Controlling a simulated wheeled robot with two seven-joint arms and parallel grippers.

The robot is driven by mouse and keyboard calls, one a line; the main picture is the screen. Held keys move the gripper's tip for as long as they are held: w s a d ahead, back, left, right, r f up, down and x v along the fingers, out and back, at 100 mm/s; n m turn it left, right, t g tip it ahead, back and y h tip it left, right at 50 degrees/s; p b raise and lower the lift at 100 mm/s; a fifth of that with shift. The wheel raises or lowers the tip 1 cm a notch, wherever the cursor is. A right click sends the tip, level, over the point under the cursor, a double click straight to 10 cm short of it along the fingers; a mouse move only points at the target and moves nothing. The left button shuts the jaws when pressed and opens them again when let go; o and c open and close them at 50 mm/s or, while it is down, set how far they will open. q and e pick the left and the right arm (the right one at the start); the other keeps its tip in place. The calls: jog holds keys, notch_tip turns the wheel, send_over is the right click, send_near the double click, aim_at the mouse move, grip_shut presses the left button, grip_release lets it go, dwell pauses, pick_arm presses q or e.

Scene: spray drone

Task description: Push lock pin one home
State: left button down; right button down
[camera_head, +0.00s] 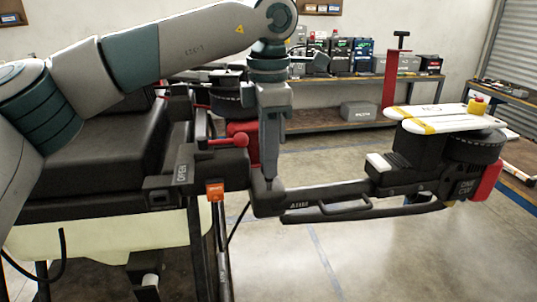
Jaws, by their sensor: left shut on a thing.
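The spray drone's dark body (95,150) fills the left, with its folding arm (330,190) reaching out to the right to a motor and a white-and-yellow propeller (435,119). My left gripper (268,186) points straight down at the arm's inner end, beside the hinge, and is shut on the arm there. A red rod with a ball end (228,141) sticks out level on the hinge block, just left of the gripper; it looks like the lock pin, though I cannot read a number on it. An orange tab (215,191) sits below it. The fingertips are partly hidden. My right gripper is not in view.
The drone rests on a stand with dark legs, above a pale tank (95,235). A workbench (330,124) with boxes and batteries stands behind. A red post (390,78) rises behind the propeller. Another bench (510,103) is at the right. The floor at front right is clear.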

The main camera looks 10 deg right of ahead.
pick_arm(q)
notch_tip(320, 180, down, 2)
jog(key=shift+f+b, duration=0.2)
jog(key=shift+b, duration=0.5)
jog(key=c, duration=1.5)
grip_release()
jog(key=shift+o, duration=0.2)
jog(key=shift+r, duration=0.15)
